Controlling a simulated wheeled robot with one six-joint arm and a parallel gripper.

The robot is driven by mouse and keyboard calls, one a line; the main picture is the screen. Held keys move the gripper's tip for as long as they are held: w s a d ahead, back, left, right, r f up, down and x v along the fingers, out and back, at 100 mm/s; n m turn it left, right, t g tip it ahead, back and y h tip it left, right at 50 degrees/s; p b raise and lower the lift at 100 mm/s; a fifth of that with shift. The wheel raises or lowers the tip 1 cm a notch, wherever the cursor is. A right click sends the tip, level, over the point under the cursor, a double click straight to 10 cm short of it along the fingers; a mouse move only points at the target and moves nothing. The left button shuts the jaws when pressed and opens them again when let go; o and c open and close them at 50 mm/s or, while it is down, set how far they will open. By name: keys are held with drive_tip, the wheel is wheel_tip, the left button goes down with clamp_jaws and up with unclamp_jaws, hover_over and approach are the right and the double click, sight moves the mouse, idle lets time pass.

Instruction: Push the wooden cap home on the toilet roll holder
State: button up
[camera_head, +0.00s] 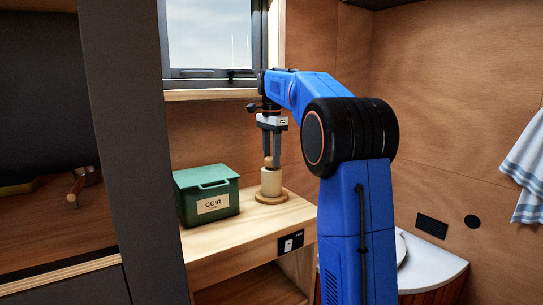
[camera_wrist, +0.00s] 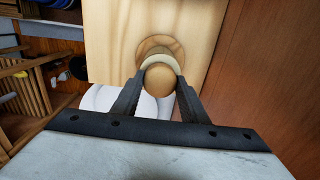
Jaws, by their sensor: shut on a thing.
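The toilet roll holder stands upright on the wooden shelf, with a round wooden base (camera_head: 271,198) and a pale roll (camera_head: 271,182) on it. My gripper (camera_head: 271,163) points straight down above it, its fingers shut on the round wooden cap (camera_wrist: 161,79). In the wrist view the cap sits between my fingertips (camera_wrist: 161,68), over the roll's pale rim (camera_wrist: 160,58) and the base's brown disc (camera_wrist: 153,42). The cap looks in line with the roll. The fingers hide its sides, and I cannot tell whether it touches or is seated.
A green box labelled COIR (camera_head: 208,195) stands left of the holder on the shelf (camera_head: 247,232). The window (camera_head: 209,38) is behind. A white basin counter (camera_head: 428,262) is lower right, and a striped towel (camera_head: 526,165) hangs at far right.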

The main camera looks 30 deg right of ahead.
sight(271, 158)
drive_tip(key=shift+f, duration=0.2)
drive_tip(key=o, duration=1.1)
wheel_tip(271, 158, up, 12)
drive_tip(key=shift+s, duration=0.1)
drive_tip(key=s+a+f+n+t, duration=0.1)
drive_tip(key=s+a+f+n, duration=0.4)
drive_tip(key=s, duration=0.4)
drive_tip(key=s+a+f+n+t, duration=0.1)
drive_tip(key=s+a+f+n, duration=0.3)
drive_tip(key=s+a, duration=0.45)
drive_tip(key=s+a+f+n+t, duration=0.1)
drive_tip(key=s+f+n, duration=0.3)
drive_tip(key=s+f, duration=0.7)
drive_tip(key=s+a+f+n+t, duration=0.1)
drive_tip(key=s+a+f+n, duration=0.3)
drive_tip(key=s+f, duration=0.7)
wheel_tip(271, 158, down, 3)
drive_tip(key=shift+r+n+t, duration=0.2)
drive_tip(key=shift+n+t, duration=0.1)
drive_tip(key=shift+t, duration=0.1)
